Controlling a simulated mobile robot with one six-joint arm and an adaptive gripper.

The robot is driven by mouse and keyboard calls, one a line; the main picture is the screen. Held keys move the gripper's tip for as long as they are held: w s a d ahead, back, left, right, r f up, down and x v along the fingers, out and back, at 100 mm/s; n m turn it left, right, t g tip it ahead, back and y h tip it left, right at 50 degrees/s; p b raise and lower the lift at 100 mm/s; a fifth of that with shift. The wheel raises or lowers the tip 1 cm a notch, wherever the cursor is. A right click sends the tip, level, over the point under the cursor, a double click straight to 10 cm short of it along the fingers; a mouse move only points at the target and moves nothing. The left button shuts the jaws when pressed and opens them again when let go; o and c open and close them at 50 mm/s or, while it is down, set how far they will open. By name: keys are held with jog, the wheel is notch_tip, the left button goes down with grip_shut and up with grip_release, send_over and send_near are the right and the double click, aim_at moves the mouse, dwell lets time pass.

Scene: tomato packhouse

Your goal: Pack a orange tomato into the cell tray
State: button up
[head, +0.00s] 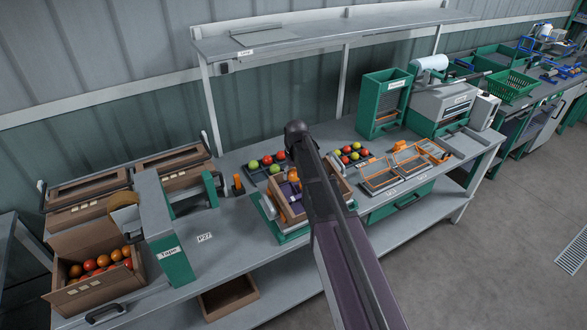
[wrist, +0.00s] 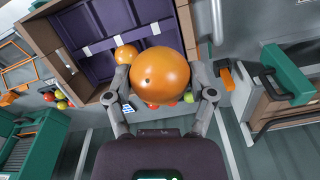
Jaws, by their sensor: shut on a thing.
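In the wrist view my gripper (wrist: 160,80) is shut on a large orange tomato (wrist: 160,72), one finger on each side. Beyond it is the purple cell tray (wrist: 88,25), set in a brown carton (wrist: 44,42), with pale strips between its cells. A second orange tomato (wrist: 126,55) shows in the tray, partly hidden by the held one. In the head view my arm covers much of the carton (head: 336,181), and the gripper is hidden. Part of the purple tray (head: 287,190) shows left of the arm, with an orange tomato (head: 293,176) by it; I cannot tell which one.
A carton of red and orange tomatoes (head: 60,246) stands at the left beside the tape machine (head: 173,262). Trays of coloured tomatoes (head: 253,172) lie behind the packing carton. Orange-edged frames (head: 380,180) lie to its right. The bench by the P27 label (head: 205,238) is clear.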

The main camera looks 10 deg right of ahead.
aim_at(287, 194)
jog(key=w, duration=0.1)
jog(key=w+t, duration=0.1)
jog(key=w+n+t, duration=0.1)
jog(key=w, duration=0.1)
jog(key=shift+d+f+y+b, duration=0.1)
jog(key=shift+d+y+b, duration=0.2)
jog(key=shift+y, duration=0.1)
jog(key=shift+a+f, duration=0.1)
jog(key=shift+f, duration=0.1)
jog(key=b+x, duration=1.4)
jog(key=shift+w+f, duration=0.1)
jog(key=shift+f, duration=0.1)
dwell(0.3)
jog(key=shift+w+f+b, duration=0.15)
jog(key=shift+f+b, duration=0.4)
jog(key=shift+b, duration=0.2)
dwell(1.1)
jog(key=o, duration=0.7)
jog(key=shift+p+v, duration=5.4)
jog(key=shift+v, duration=0.15)
